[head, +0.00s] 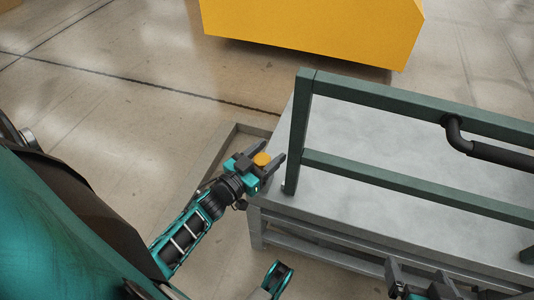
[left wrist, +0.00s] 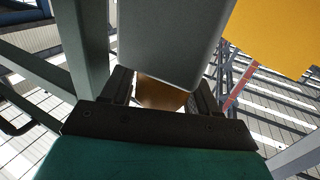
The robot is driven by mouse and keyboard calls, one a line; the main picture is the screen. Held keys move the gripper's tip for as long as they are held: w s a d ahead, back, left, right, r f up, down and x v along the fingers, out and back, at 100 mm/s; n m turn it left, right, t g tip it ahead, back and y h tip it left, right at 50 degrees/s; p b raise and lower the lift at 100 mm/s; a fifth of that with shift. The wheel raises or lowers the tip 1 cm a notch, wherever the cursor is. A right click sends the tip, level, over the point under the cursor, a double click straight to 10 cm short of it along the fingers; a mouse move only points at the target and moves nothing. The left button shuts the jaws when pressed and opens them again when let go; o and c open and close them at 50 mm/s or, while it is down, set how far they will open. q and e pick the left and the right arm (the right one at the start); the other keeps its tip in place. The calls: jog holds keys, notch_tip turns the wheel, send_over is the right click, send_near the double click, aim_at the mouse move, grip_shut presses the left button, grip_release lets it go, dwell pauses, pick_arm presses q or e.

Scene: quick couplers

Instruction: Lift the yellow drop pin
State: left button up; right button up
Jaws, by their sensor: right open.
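The yellow drop pin (head: 262,159) shows its round yellow top at the near left corner of the grey bench, beside the green frame post. My left gripper (head: 265,156) is there with one finger on each side of it. In the left wrist view the pin (left wrist: 160,95) is a shaded yellow-brown shape between the two dark fingers, partly hidden by a grey plate and the gripper body. Whether the fingers press on it cannot be told. My right gripper (head: 425,288) is open at the bottom right, partly cut off, apart from the pin.
The grey bench (head: 370,220) carries a green frame (head: 400,97) with a post close to my left gripper's right finger. A black bent pipe (head: 462,140) is on the frame at right. A large yellow block (head: 315,30) stands behind. Floor at left is clear.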

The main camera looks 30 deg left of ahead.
aim_at(267, 155)
pick_arm(q)
grip_shut()
notch_tip(267, 155, up, 3)
jog(key=p, duration=0.3)
jog(key=shift+r+p, duration=0.2)
jog(key=shift+p, duration=0.1)
jog(key=shift+r+p, duration=0.4)
jog(key=shift+p, duration=0.05)
jog(key=shift+r, duration=0.2)
jog(key=shift+f, duration=0.1)
grip_release()
jog(key=shift+o, duration=1.3)
pick_arm(e)
jog(key=shift+s+d+r, duration=0.2)
jog(key=shift+d+r, duration=0.2)
jog(key=shift+r, duration=0.1)
jog(key=shift+s+d+r, duration=0.15)
jog(key=shift+d+r, duration=0.2)
jog(key=shift+r, duration=0.15)
